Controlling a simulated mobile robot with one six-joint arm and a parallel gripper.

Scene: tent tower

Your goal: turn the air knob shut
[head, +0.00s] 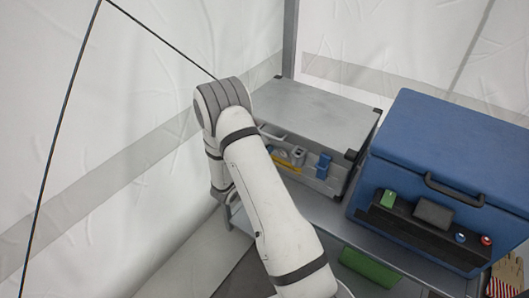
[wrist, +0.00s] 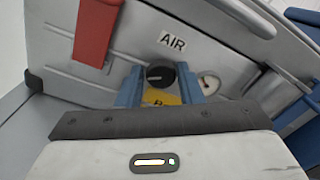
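The black air knob (wrist: 160,75) sits on the front of the silver case, below and left of a white "AIR" label (wrist: 173,42). A pale mark shows across its face. My gripper (wrist: 159,70) is open, with one blue finger to each side of the knob in the wrist view. I see no finger touching it, and cannot tell how deep the fingers reach. In the head view the silver case (head: 315,112) stands on a metal table, and my arm hides the gripper.
A round gauge (wrist: 208,84) is close right of the knob, and a yellow label (wrist: 165,99) is below it. A red latch (wrist: 98,30) is at upper left. A carry handle (wrist: 245,14) juts out at upper right. A blue cooler (head: 440,130) stands right of the case.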

